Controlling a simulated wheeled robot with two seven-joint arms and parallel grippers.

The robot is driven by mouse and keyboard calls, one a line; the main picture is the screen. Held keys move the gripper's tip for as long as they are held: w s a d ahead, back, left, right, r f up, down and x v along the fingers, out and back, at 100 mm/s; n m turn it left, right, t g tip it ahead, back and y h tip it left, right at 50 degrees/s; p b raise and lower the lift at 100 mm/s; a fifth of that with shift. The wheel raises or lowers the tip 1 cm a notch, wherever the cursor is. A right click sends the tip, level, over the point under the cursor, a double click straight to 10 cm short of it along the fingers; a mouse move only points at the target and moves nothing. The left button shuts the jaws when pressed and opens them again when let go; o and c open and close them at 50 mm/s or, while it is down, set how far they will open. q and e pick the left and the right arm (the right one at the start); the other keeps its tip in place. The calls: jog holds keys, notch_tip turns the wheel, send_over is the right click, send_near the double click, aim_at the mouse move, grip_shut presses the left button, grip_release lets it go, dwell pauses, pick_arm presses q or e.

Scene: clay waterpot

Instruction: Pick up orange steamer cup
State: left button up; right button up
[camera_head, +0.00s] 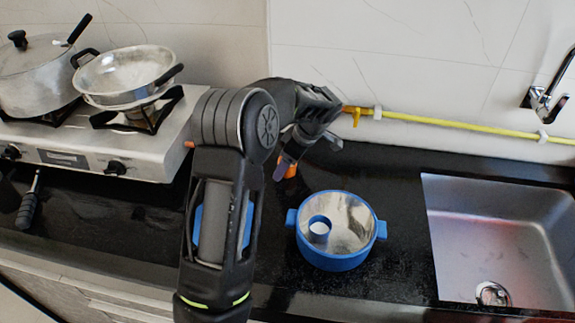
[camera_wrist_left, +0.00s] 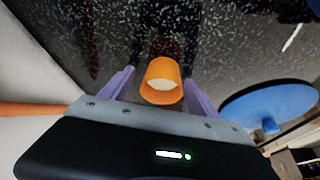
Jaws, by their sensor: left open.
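The orange steamer cup (camera_wrist_left: 161,80) stands on the dark speckled counter in the left wrist view, its open rim facing the camera. My left gripper (camera_wrist_left: 158,85) is open, with one purple finger on each side of the cup; small gaps show between fingers and cup. In the head view a small orange part of the cup (camera_head: 291,170) shows beside my left gripper (camera_head: 290,160); the arm hides much of it. My right gripper is not in view.
A blue pot (camera_head: 335,262) with a small blue cup (camera_head: 319,230) inside stands right of the gripper. A sink (camera_head: 490,225) lies farther right. A stove (camera_head: 90,150) with a pot and a pan is at left. A yellow pipe (camera_head: 440,120) runs along the wall.

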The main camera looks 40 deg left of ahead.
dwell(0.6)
pick_arm(q)
jog(key=c, duration=1.4)
